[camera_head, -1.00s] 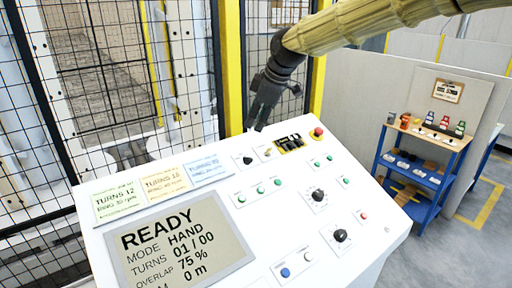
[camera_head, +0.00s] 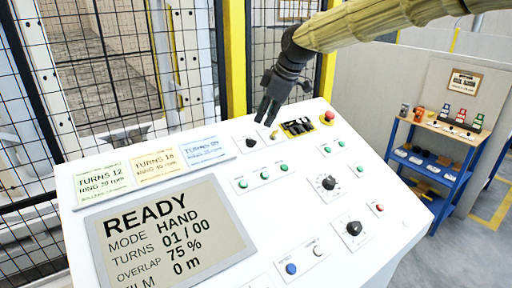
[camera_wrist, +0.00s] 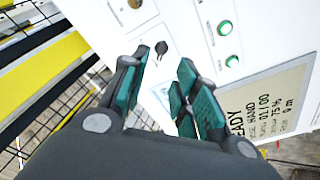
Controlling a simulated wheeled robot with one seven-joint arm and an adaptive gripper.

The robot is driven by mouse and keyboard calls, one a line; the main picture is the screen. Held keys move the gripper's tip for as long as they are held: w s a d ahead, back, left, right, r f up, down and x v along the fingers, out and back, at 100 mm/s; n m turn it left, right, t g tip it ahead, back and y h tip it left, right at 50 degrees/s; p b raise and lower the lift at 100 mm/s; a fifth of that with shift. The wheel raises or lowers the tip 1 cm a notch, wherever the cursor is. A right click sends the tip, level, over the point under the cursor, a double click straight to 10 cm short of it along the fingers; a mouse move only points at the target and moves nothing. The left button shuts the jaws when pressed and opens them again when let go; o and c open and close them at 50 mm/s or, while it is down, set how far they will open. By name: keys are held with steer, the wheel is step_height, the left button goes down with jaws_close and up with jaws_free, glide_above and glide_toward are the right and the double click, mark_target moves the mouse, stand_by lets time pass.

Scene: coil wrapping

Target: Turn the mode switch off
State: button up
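The control panel (camera_head: 315,220) is a white sloped console. A small black knob (camera_head: 250,143) sits on its own plate near the upper edge, and a brass-coloured switch (camera_head: 274,135) is to its right. The labels are too small to read, so I cannot tell which control is the mode switch. The display (camera_head: 165,243) reads READY, MODE HAND. My gripper (camera_head: 267,120) is above the panel's upper edge, near these two controls. In the wrist view the black knob (camera_wrist: 161,48) shows beyond the gap between the open, empty fingers of my gripper (camera_wrist: 163,65).
Green buttons (camera_head: 263,175), two larger black knobs (camera_head: 328,183) (camera_head: 353,228), a blue button (camera_head: 291,268) and a red button (camera_head: 328,116) are on the panel. A black item on yellow (camera_head: 297,127) is right of my gripper. A mesh fence (camera_head: 120,70) stands behind.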

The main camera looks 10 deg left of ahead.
mark_target(255, 141)
steer(key=p+x, duration=0.1)
steer(key=x, duration=0.4)
steer(key=p+x, duration=0.2)
steer(key=x, duration=0.4)
steer(key=shift+s+f, duration=0.1)
steer(key=shift+s, duration=0.1)
jaws_close()
